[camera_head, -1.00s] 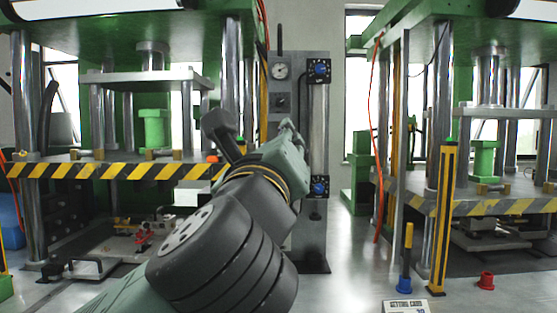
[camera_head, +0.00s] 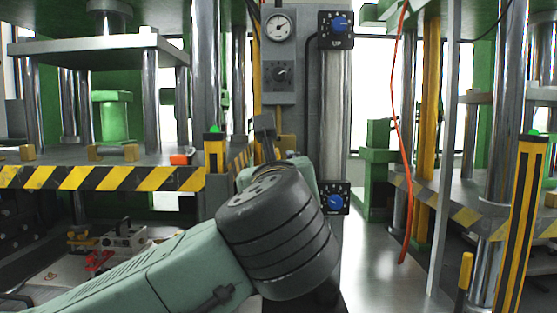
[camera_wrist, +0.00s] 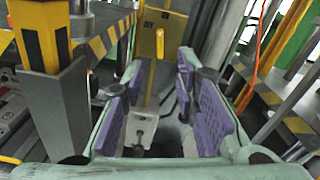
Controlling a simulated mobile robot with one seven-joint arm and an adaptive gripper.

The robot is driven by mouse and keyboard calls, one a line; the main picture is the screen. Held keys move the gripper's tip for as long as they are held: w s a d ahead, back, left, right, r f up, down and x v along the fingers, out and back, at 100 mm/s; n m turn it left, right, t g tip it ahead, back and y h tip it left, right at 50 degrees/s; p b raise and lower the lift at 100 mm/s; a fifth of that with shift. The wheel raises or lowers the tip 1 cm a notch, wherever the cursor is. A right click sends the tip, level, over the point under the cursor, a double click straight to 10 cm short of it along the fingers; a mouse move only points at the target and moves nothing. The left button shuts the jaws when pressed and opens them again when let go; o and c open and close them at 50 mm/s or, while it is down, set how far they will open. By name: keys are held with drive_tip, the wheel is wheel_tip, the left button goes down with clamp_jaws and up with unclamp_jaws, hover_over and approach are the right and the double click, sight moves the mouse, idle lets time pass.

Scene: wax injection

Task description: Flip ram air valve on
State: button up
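In the wrist view a yellow plate (camera_wrist: 176,42) with small dark lettering carries a yellow lever (camera_wrist: 159,43), which looks like the ram air valve. The lever points roughly up in the picture; I cannot read its set position for sure. In the head view my own arm hides most of the gripper and the valve.
A grey control column bears a gauge (camera_head: 279,28), a dark knob (camera_head: 282,73), an upper blue knob (camera_head: 340,24) marked UP and a lower blue knob (camera_head: 334,202). A black-and-yellow post (camera_wrist: 43,40) stands close left of the gripper. An orange hose (camera_head: 395,110) hangs at right.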

sight(279, 160)
drive_tip(key=w, duration=0.9)
drive_tip(key=shift+w, duration=0.25)
clamp_jaws()
